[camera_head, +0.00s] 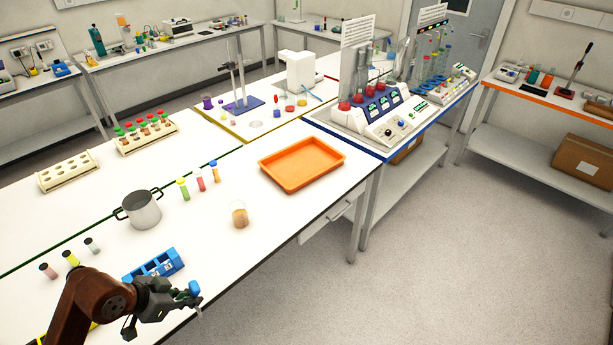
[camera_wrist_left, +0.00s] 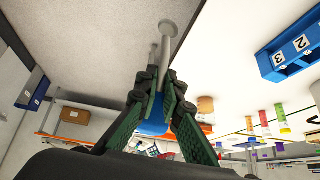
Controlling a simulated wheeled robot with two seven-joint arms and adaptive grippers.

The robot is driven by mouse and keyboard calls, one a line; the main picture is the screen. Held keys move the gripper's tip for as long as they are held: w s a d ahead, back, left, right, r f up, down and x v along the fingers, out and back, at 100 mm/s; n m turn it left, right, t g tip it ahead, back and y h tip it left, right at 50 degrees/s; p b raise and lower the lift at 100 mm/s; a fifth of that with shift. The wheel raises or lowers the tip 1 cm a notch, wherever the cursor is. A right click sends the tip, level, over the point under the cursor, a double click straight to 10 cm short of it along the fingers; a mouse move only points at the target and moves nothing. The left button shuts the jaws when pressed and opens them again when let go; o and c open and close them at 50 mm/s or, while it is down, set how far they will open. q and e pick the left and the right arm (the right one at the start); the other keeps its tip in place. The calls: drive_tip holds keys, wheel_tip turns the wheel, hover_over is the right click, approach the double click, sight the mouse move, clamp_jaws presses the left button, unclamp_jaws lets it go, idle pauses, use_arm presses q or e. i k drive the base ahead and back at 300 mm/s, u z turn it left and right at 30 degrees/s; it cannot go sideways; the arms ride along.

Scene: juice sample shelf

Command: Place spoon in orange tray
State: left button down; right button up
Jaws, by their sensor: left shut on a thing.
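My left gripper (camera_head: 186,301) is at the near edge of the white table, at the bottom of the head view. It is shut on the spoon (camera_head: 194,288), which has a blue end and a thin grey stem. In the left wrist view the spoon (camera_wrist_left: 166,55) sticks out between the fingers (camera_wrist_left: 160,88), with its blue part (camera_wrist_left: 154,127) behind them. The orange tray (camera_head: 303,163) lies flat on the table, well to the right and farther back, and looks empty. My right gripper is not in view.
A blue numbered rack (camera_head: 154,267) stands just behind the gripper. A metal pot (camera_head: 141,210), several capped tubes (camera_head: 200,180) and a beaker (camera_head: 240,215) of orange-brown liquid stand between gripper and tray. The tabletop in front of the beaker is clear.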

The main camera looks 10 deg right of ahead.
sight(294, 178)
drive_tip(key=z, duration=0.65)
drive_tip(key=i, duration=0.7)
drive_tip(key=z, duration=0.85)
drive_tip(key=i, duration=1.05)
drive_tip(key=u, duration=0.65)
drive_tip(key=i, duration=0.95)
drive_tip(key=u, duration=0.75)
